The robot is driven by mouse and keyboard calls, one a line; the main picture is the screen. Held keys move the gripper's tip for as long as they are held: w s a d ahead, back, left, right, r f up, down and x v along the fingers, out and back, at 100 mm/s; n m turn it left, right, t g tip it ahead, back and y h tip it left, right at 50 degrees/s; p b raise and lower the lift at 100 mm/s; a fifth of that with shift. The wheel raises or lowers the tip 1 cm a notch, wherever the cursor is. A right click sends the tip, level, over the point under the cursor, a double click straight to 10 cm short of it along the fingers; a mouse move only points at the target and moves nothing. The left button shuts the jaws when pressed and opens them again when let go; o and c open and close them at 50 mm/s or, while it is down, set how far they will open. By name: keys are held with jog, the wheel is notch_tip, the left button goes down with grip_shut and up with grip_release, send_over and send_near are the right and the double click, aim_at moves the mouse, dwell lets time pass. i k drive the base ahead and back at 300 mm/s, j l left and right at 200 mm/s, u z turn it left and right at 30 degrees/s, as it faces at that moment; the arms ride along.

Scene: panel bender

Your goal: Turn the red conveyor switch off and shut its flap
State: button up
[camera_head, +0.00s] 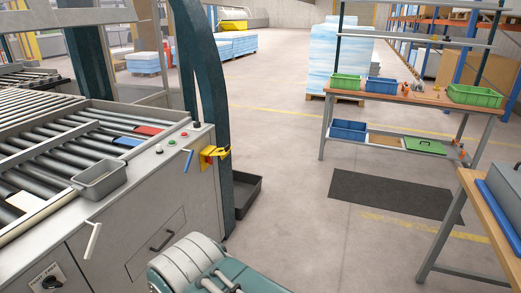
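The red conveyor switch (209,158) sits in a small yellow box (203,161) on the right end of the grey conveyor cabinet. A yellow flap (223,152) sticks out to the right of the box and looks open. The switch is too small to read its position. My gripper is not in view. Rounded grey and teal parts of my own body show at the bottom centre, apart from the switch.
A blue lever (188,160) sticks out left of the switch box, and a white lever (93,240) further left. A grey bin (99,180) sits on the cabinet edge. A dark tray (247,192) lies on the floor behind.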

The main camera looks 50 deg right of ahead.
aim_at(207, 158)
jog(key=z, duration=1.25)
jog(key=i+l, duration=0.5)
jog(key=l, duration=0.25)
jog(key=i+l+u, duration=0.1)
jog(key=i+l, duration=0.4)
jog(key=l, duration=0.25)
jog(key=i+l, duration=0.2)
jog(key=l, duration=0.15)
jog(key=i+l+u, duration=0.1)
jog(key=i+l, duration=0.55)
jog(key=i+j, duration=0.15)
jog(key=j, duration=0.2)
